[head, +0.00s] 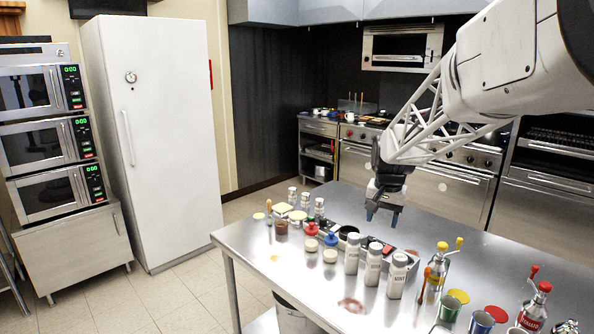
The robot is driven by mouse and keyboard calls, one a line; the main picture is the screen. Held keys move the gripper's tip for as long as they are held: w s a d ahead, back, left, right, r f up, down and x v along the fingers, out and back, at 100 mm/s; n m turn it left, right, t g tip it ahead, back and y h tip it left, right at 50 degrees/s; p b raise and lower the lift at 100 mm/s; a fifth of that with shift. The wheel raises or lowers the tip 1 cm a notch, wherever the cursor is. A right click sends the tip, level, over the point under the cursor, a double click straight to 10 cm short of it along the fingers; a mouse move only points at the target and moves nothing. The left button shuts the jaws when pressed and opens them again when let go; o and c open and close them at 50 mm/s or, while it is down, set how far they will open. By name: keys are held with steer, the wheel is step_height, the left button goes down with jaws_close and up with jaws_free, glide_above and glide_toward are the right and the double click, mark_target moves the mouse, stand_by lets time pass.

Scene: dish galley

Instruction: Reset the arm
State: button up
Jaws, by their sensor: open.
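My gripper (383,212) hangs at the end of my white arm, which comes in from the upper right. Its two blue-tipped fingers point down and stand apart, with nothing visible between them. It is above the steel table (245,240), over the area behind the white shaker bottles (373,264). From this single view I cannot tell its exact height above the table.
Shakers, small jars (283,226) and lidded pots crowd the table's middle. Pump bottles (436,270) and open cans (481,321) stand at the front right. The table's back right is bare. A white fridge (160,140), stacked microwaves (45,145) and ovens (455,193) stand beyond.

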steer(key=s+a+r+n, duration=0.1)
steer(key=s+r, duration=0.1)
steer(key=s, duration=0.8)
steer(key=s+a+r+n, duration=0.1)
steer(key=s+a+r, duration=0.1)
steer(key=s, duration=0.9)
steer(key=s+f+n, duration=0.1)
steer(key=s+f, duration=0.1)
steer(key=s, duration=0.7)
steer(key=s+a+f+n+t, duration=0.1)
steer(key=s+f, duration=0.1)
steer(key=s, duration=0.7)
steer(key=shift+s+f+n, duration=0.15)
steer(key=shift+f+n, duration=0.1)
steer(key=shift+n, duration=0.15)
